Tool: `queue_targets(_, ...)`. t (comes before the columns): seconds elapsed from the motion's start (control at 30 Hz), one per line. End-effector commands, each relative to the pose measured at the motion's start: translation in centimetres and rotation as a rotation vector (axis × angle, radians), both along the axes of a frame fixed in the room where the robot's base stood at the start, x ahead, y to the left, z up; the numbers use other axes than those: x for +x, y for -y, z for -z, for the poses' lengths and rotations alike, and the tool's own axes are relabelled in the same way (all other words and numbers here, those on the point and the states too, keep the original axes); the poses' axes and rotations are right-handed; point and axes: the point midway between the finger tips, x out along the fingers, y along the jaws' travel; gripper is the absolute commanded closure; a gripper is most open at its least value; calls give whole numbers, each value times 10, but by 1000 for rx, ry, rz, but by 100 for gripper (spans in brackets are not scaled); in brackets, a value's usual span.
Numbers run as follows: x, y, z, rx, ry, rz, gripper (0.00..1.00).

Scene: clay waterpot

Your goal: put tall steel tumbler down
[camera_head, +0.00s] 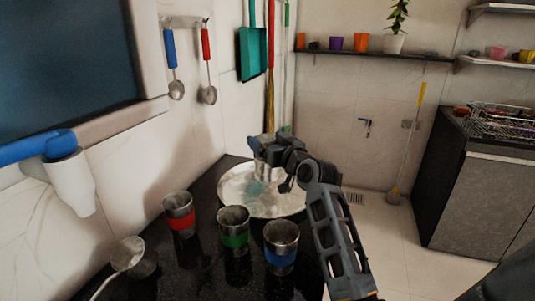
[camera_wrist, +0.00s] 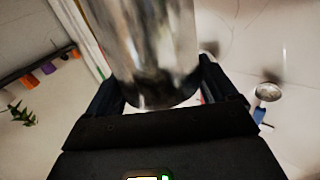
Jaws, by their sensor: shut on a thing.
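The tall steel tumbler (camera_wrist: 150,45) fills the upper middle of the wrist view, shiny and close to the camera. My gripper (camera_wrist: 160,95) is shut on it, with a dark finger on each side. In the head view my gripper (camera_head: 270,153) is at the far part of the counter, over the back of a round pale metal tray (camera_head: 292,206).
Three steel cups with a red band (camera_head: 180,220), a green band (camera_head: 234,240) and a blue band (camera_head: 281,258) stand on the dark counter (camera_head: 205,265) in front of the tray. A long-handled steel dipper (camera_head: 128,254) is at the near left. Two ladles hang on the left wall.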

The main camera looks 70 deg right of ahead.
Motion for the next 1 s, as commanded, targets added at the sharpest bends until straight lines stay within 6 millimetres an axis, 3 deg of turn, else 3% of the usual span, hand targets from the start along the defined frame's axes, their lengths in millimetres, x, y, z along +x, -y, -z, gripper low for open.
queue_targets(0.37,1,0,39,2,0,0,63)
queue_targets(0.77,1,0,45,-1,1,0,63)
queue_targets(0.8,1,0,44,0,0,0,12)
queue_targets(0.93,1,0,44,0,0,0,0)
queue_targets(1.0,1,0,44,0,0,0,0)
